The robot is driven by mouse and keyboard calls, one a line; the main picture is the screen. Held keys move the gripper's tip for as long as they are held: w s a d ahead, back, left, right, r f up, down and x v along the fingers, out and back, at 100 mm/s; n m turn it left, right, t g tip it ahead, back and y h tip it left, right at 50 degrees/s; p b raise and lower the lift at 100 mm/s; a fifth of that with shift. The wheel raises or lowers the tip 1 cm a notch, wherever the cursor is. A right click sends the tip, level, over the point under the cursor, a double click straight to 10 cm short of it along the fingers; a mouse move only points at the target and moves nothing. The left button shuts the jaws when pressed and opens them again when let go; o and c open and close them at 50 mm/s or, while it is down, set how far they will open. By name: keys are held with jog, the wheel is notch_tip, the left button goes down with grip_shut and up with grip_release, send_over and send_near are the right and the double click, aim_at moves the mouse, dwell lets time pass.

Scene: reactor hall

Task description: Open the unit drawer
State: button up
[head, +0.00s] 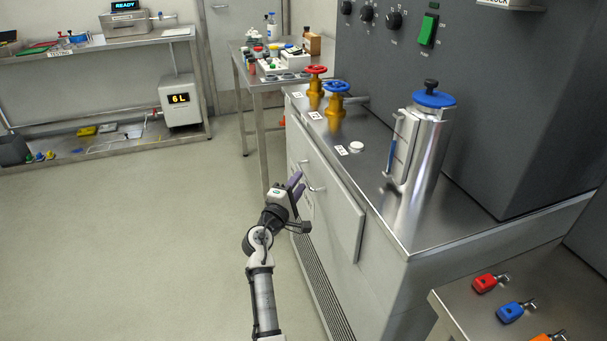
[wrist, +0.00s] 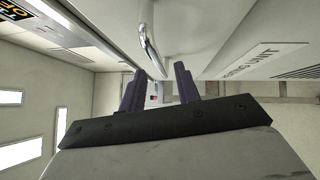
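The unit drawer (head: 335,190) is a pale front panel on the side of the grey cabinet under the steel counter. It stands slightly proud of the cabinet, and I cannot tell whether it is pulled out at all. Its curved metal handle (head: 316,188) is partly hidden by my gripper (head: 297,184). In the wrist view my gripper (wrist: 159,76) is open, with two dark purple fingers apart. The shiny handle (wrist: 150,45) comes down from the top, its lower end showing between the fingertips. I cannot tell whether they touch it.
The counter above holds a red valve (head: 316,70), a blue valve (head: 336,87) and a steel canister (head: 425,140) with a blue lid. A side table (head: 480,325) with coloured clips stands at the lower right. The floor (head: 140,240) left of the cabinet is clear.

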aim_at(304, 176)
jog(key=shift+x, duration=2.1)
jog(key=shift+c, duration=0.4)
grip_shut()
